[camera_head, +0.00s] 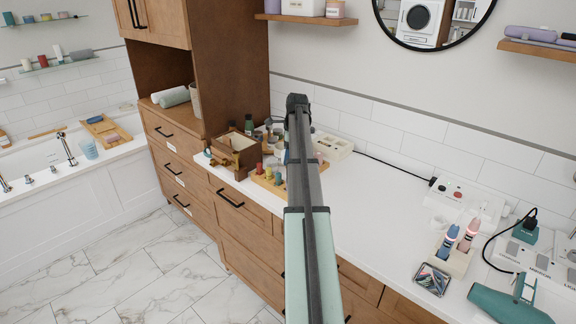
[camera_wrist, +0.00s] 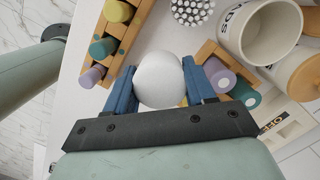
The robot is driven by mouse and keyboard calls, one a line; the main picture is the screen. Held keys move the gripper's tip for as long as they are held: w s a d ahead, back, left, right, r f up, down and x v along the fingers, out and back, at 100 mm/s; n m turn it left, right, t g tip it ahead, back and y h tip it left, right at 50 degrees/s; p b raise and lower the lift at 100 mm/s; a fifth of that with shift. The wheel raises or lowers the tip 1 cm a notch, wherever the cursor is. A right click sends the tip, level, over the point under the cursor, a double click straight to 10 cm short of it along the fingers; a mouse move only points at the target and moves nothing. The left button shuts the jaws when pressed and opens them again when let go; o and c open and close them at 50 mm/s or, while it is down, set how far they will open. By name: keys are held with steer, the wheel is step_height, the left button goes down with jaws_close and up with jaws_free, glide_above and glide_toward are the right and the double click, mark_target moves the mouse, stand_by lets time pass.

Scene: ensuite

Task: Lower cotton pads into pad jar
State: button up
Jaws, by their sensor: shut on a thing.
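In the wrist view, my gripper (camera_wrist: 160,86) has its two blue fingers shut on the white, round cotton pads (camera_wrist: 159,78). A round wooden lid (camera_wrist: 300,74) shows at the right edge, partly cut off. In the head view my arm hides the gripper, the pads and most of the jar area.
A wooden rack (camera_wrist: 128,38) with coloured bottles lies left of the pads, and purple and teal rolls (camera_wrist: 218,76) lie close by the right finger. A brown open box (camera_head: 238,152) and white tray (camera_head: 333,147) stand nearby.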

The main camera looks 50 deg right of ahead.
step_height(320, 180, up, 2)
steer(key=shift+w+d+r, duration=0.1)
steer(key=shift+d+r, duration=0.05)
steer(key=shift+w+d+r, duration=0.25)
steer(key=shift+w+r, duration=0.1)
steer(key=shift+r, duration=0.15)
steer(key=w+d+r, duration=0.1)
steer(key=w+d, duration=0.6)
steer(key=w, duration=0.2)
steer(key=shift+d+r, duration=0.15)
steer(key=shift+d, duration=0.1)
steer(key=shift+w+f, duration=0.1)
steer(key=shift+f, duration=0.1)
